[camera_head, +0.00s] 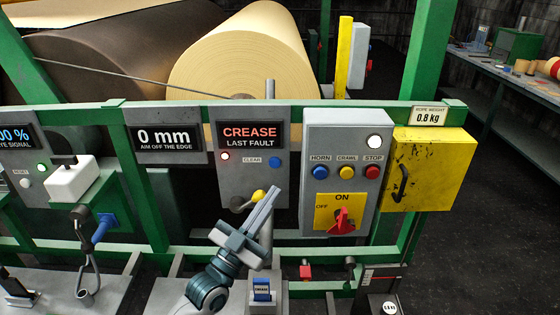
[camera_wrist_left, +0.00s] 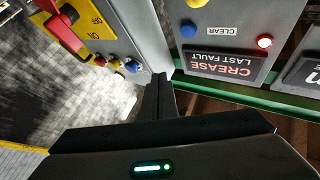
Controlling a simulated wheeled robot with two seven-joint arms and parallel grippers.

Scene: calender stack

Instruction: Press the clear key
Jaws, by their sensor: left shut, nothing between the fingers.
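The clear key is a round blue button (camera_head: 275,161) beside the CLEAR label (camera_head: 252,160) on a grey panel, under the display reading CREASE, LAST FAULT (camera_head: 250,135). In the left wrist view, which shows the panel upside down, the blue button (camera_wrist_left: 188,30) is fully visible and apart from the fingers. My left gripper (camera_head: 276,188) is shut and empty, its tips below the button in the head view. In the left wrist view the closed fingertips (camera_wrist_left: 160,78) point toward the panels. My right gripper is not in view.
A lit lamp (camera_head: 225,156) is left of the label. A yellow knob (camera_head: 259,195) sits below the button. The grey box (camera_head: 343,130) to the right has horn, crawl and stop buttons and a red switch (camera_head: 342,222). A yellow box (camera_head: 428,168) stands farther right.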

